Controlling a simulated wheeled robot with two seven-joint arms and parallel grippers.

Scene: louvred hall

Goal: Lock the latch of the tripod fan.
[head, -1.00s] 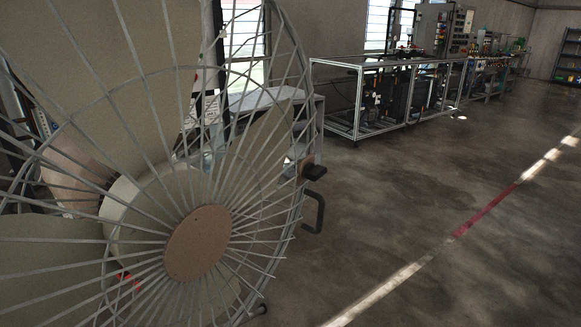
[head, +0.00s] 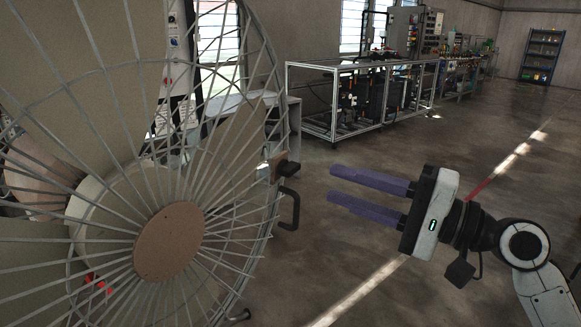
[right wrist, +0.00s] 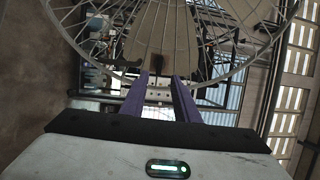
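The tripod fan (head: 170,240) fills the left of the head view, with a round wire cage and a brown hub disc. A small dark latch block (head: 287,168) sits on the cage's right rim, with a dark curved handle (head: 290,208) just below it. My right gripper (head: 332,184) has two purple fingers spread apart and empty, pointing left toward the latch with a clear gap. In the right wrist view, the fan cage (right wrist: 190,75) lies beyond the spread fingers (right wrist: 160,80), and a dark piece shows between them. My left gripper is not in view.
A framed metal equipment bench (head: 365,100) runs along the back wall, and a blue shelf (head: 541,58) stands far right. The concrete floor (head: 460,135) right of the fan is open. A grey table is partly hidden behind the cage.

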